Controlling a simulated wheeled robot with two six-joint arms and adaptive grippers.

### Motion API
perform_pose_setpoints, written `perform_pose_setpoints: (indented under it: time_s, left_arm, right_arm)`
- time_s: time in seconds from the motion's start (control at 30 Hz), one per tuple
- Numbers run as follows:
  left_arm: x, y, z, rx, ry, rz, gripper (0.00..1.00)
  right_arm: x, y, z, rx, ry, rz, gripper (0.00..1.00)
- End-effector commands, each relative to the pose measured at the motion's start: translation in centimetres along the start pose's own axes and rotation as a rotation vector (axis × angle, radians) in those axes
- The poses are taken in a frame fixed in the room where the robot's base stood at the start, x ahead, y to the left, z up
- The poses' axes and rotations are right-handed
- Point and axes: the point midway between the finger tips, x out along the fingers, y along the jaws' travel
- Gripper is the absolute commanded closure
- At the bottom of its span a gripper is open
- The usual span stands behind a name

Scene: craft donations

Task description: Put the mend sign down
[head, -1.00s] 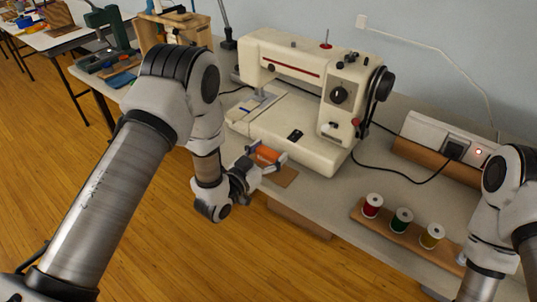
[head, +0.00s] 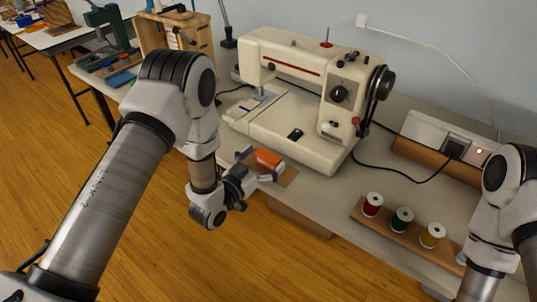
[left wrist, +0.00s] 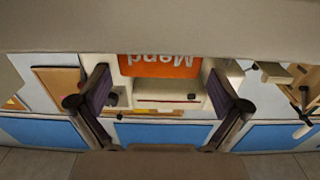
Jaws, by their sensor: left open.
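The mend sign (head: 269,159) is a small orange block standing at the front edge of the sewing table, in front of the sewing machine. In the left wrist view the sign (left wrist: 160,66) is orange with white "Mend" lettering, upside down in the picture. My left gripper (head: 262,167) is open, with its fingers low and just in front of the sign. In the left wrist view the fingers stand apart to either side of the sign, with gaps. A brown patch (head: 288,177) shows on the table beside the sign. My right gripper is out of view.
The cream sewing machine (head: 300,92) stands behind the sign. A black cable (head: 400,178) crosses the table (head: 345,185). Bare table lies between sign and rack.

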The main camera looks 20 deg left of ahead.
Motion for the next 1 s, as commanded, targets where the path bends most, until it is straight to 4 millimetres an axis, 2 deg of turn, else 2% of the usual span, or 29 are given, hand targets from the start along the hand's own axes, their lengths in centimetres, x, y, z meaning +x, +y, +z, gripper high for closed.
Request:
perform_pose_setpoints:
  time_s: [0.2, 0.33, 0.5, 0.67, 0.77, 0.87, 0.9, 0.97, 1.0]
  left_arm:
    - [-5.7, -0.1, 0.2, -0.005, -0.005, -0.004, 0.0]
    - [-8.6, -0.1, 0.2, -0.005, -0.004, -0.003, 0.0]
    - [-10.2, 0.0, 0.0, -0.002, 0.0, 0.0, 0.0]
    - [-10.3, 0.1, 0.3, -0.002, -0.013, 0.001, 0.0]
    - [-11.0, 0.7, 3.6, -0.018, -0.161, 0.0, 0.0]
    - [-14.2, 1.7, 10.7, -0.067, -0.502, -0.023, 0.0]
    - [-16.6, 2.1, 13.9, -0.097, -0.671, -0.046, 0.0]
    - [-21.1, 2.8, 17.8, -0.149, -0.926, -0.096, 0.0]
    - [-24.3, 3.2, 19.7, -0.185, -1.083, -0.136, 0.0]
  right_arm:
    - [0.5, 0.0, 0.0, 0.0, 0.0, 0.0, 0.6]
    - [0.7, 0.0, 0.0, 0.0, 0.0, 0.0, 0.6]
    - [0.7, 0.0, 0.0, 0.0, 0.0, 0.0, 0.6]
    - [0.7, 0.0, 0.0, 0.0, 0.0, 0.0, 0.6]
    - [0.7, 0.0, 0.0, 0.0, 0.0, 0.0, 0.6]
    - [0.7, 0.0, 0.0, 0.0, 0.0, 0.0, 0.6]
    - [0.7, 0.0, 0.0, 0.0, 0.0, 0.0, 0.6]
    - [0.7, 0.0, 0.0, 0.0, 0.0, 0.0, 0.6]
    - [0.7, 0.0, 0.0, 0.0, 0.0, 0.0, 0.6]
